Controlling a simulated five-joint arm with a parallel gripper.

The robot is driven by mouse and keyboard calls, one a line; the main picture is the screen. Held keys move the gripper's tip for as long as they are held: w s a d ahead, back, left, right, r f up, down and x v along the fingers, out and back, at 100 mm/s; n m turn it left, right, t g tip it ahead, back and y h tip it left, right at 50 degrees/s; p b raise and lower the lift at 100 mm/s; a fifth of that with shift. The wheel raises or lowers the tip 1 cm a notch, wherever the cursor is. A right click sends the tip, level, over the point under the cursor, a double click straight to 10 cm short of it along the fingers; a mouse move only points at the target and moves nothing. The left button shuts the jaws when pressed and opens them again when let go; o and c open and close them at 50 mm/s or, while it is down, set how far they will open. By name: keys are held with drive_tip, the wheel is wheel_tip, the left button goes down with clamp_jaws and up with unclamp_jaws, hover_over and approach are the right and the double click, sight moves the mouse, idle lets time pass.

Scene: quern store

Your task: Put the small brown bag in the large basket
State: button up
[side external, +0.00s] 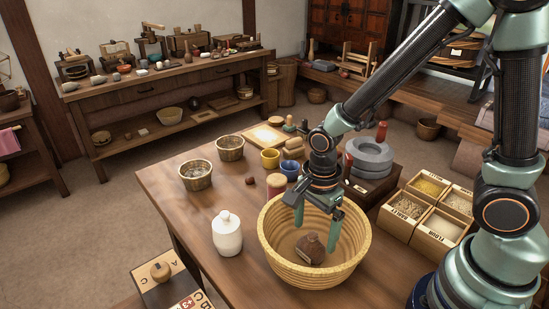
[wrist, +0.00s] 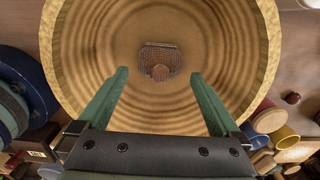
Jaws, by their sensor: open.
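The small brown bag (side external: 310,249) lies inside the large basket (side external: 275,257), on its floor; it also shows in the wrist view (wrist: 160,61), near the middle of the basket floor. The large basket is round, woven and straw-yellow, and its rim also fills much of the wrist view (wrist: 52,50). My gripper (side external: 316,225) hangs over the basket with its green fingers pointing down. In the wrist view, my gripper (wrist: 160,85) is open, its two fingers wide apart. The bag shows beyond the fingertips, and nothing is between the fingers.
A white lidded jar (side external: 227,234) stands left of the basket. A yellow mug (side external: 270,159), a blue cup (side external: 290,169) and two small tubs (side external: 196,175) stand behind it. Grey stacked millstones (side external: 369,158) and a divided grain box (side external: 431,208) stand to the right.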

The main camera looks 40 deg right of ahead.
sight(315, 233)
wheel_tip(315, 233, up, 7)
drive_tip(key=shift+r, duration=0.1)
drive_tip(key=shift+d+r+n, duration=0.15)
drive_tip(key=shift+r+n, duration=0.15)
drive_tip(key=shift+r, duration=0.15)
drive_tip(key=d+r+n+t, duration=0.5)
drive_tip(key=r+n, duration=0.6)
drive_tip(key=n, duration=0.6)
drive_tip(key=d, duration=0.2)
drive_tip(key=shift+s+d+t, duration=0.25)
drive_tip(key=shift+d+t, duration=0.05)
drive_tip(key=shift+d, duration=0.05)
